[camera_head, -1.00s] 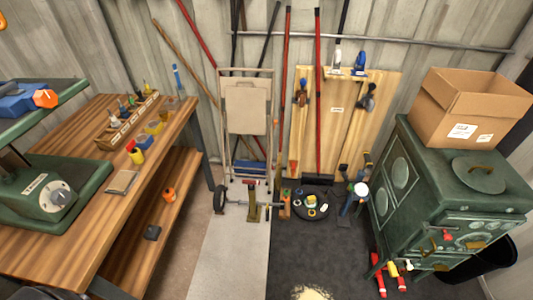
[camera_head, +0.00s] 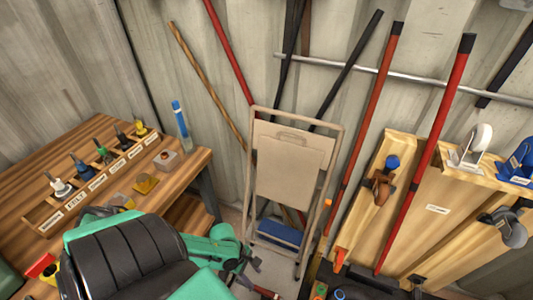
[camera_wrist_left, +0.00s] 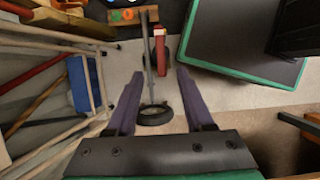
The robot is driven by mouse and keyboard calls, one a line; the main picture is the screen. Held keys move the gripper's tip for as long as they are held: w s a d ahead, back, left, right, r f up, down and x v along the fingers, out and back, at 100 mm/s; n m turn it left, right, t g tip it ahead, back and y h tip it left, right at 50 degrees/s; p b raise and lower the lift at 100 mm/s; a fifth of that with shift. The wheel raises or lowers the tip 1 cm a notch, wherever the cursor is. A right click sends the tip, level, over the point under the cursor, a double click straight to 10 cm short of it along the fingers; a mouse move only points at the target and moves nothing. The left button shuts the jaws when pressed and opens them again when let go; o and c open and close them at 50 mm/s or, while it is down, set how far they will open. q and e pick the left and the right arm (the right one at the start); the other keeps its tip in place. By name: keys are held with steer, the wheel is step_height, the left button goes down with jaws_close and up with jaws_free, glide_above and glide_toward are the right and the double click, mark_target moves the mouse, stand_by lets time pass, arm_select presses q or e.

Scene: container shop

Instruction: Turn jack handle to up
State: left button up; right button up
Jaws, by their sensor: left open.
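In the left wrist view a narrow red upright piece (camera_wrist_left: 160,50), possibly part of the jack, stands on the pale floor. A thin grey bar (camera_wrist_left: 148,55) runs beside it to a black wheel (camera_wrist_left: 155,114). Which part is the jack handle, and its angle, I cannot tell. My left gripper (camera_wrist_left: 160,73) is open and empty. Its two dark fingers lie left and right of the bar and red piece in the picture; their height above these is unclear. In the head view my green and black left arm covers the lower left. My right gripper is not in view.
A folded step stool (camera_head: 292,170) leans on the wall. The wooden bench (camera_head: 95,150) with a rack of tools (camera_head: 100,175) is left. Poles, including a red one (camera_head: 430,150), and a wooden tool board (camera_head: 370,220) are right. Pale floor (camera_wrist_left: 225,95) is clear beside the gripper.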

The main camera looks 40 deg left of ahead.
arm_select(q)
steer(key=b, duration=0.2)
glide_toward(266, 292)
steer(key=shift+x, duration=1)
steer(key=b+x, duration=0.3)
steer(key=x, duration=0.5)
steer(key=shift+w+d+f, duration=0.1)
steer(key=shift+f, duration=0.1)
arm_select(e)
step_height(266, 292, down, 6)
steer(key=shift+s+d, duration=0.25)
arm_select(q)
jaws_close()
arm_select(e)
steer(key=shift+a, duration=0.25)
